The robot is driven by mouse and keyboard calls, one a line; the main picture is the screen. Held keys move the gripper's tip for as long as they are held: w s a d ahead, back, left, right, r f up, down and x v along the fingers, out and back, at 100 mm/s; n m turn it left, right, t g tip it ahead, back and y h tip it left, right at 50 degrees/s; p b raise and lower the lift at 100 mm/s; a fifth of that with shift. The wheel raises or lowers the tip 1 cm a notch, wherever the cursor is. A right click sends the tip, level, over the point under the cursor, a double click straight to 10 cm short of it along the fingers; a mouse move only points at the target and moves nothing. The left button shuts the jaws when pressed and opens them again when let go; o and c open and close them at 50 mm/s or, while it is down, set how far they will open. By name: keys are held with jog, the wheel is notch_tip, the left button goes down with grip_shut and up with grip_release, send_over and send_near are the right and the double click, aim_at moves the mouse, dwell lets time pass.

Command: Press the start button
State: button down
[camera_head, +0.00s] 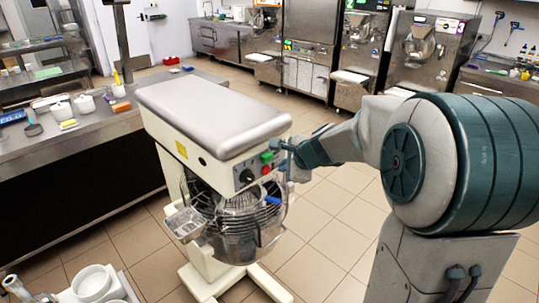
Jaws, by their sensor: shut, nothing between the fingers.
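A cream floor mixer (205,110) stands in the middle of the head view, with a wire guard around its bowl (245,235). Its front panel carries a green button (266,156), which looks like the start button, a red button (266,170) just below it and a black knob (246,176) to the left. My gripper (279,150) is shut and empty, its tips close to the right of the green button. I cannot tell whether the tips touch the button or the panel. The green button is in plain sight.
A steel counter (85,139) with pots and small items stands at the left. A cart with white bowls (92,283) is at the bottom left. Steel machines (310,55) line the back wall. The tiled floor (325,210) right of the mixer is clear.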

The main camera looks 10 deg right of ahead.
aim_at(267, 158)
jog(key=shift+w+a, duration=0.65)
jog(key=shift+w, duration=0.25)
jog(key=shift+w+a+p, duration=0.1)
jog(key=shift+p, duration=0.25)
dwell(1.2)
jog(key=shift+w+a, duration=0.1)
jog(key=shift+w, duration=0.15)
